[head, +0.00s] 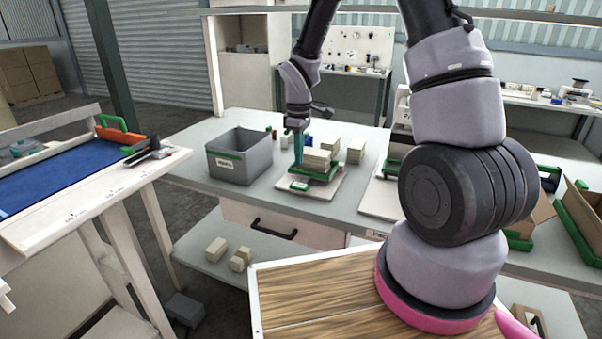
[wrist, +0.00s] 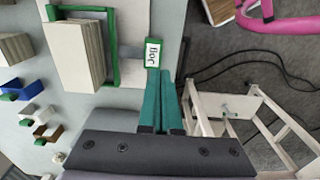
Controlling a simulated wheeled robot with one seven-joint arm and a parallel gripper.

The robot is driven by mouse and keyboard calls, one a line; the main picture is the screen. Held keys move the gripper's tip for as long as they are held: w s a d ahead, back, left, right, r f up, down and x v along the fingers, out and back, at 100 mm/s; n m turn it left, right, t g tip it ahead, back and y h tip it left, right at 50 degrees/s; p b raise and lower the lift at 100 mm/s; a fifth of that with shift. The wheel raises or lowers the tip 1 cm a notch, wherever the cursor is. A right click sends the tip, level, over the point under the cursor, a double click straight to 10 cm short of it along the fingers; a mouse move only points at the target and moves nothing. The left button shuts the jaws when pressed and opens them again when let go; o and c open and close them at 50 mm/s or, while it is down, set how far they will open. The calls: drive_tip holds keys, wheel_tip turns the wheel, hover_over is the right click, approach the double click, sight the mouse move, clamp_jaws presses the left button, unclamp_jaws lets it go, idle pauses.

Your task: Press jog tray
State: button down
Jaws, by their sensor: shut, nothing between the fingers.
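The jog tray is a green frame (head: 322,177) on a pale board on the grey workbench, with a stack of cream pads (head: 318,160) in it. A small green-edged plate lettered "Jog" (head: 299,185) sits at its near left corner. In the wrist view, the green frame (wrist: 116,45), the pad stack (wrist: 78,52) and the Jog plate (wrist: 153,53) show at the top. My gripper (head: 298,163) points down beside the stack. Its teal fingers (wrist: 165,78) are together and empty, with their tips close to the Jog plate. I cannot tell whether they touch it.
A grey bin (head: 222,166) stands left of the tray. A stack of pads (head: 356,150) stands right of it, and small coloured blocks (wrist: 12,85) lie on the bench. More blocks (head: 238,259) lie on the lower shelf. A blue-topped table (head: 50,180) is at left.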

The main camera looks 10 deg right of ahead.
sight(300, 185)
wheel_tip(300, 185, up, 4)
drive_tip(key=shift+s+a+f, duration=0.1)
drive_tip(key=shift+s+f, duration=0.05)
idle(0.9)
drive_tip(key=shift+w+d+r, duration=0.25)
drive_tip(key=shift+w+r, duration=0.15)
drive_tip(key=shift+r, duration=0.15)
drive_tip(key=shift+w+d+r, duration=0.2)
drive_tip(key=shift+w+r, duration=0.2)
drive_tip(key=shift+r, duration=0.1)
wheel_tip(300, 185, down, 14)
drive_tip(key=shift+f, duration=0.1)
idle(0.3)
